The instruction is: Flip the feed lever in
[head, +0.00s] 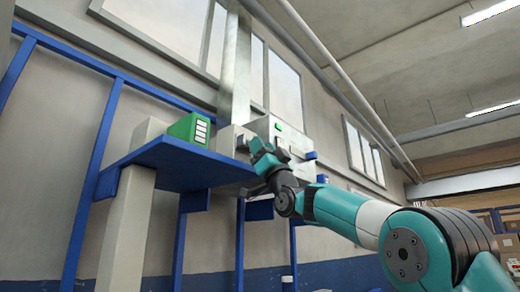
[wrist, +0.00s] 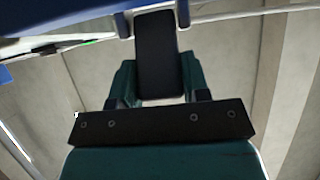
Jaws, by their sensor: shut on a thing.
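My gripper (head: 262,152) is raised at the end of my teal arm, in front of a pale grey machine box in the head view. In the wrist view, my gripper (wrist: 155,88) is shut on a dark upright bar (wrist: 156,50), which appears to be the feed lever. The bar lies between the teal fingers, and blue parts flank its upper end. In the head view the lever cannot be made out behind my gripper. How far it is tilted cannot be told.
The grey box (head: 296,142) carries a green light and a blue part at its right. Left of my gripper, a blue shelf (head: 165,160) holds a green box (head: 188,129). Blue posts stand at the left. Open room lies to the right.

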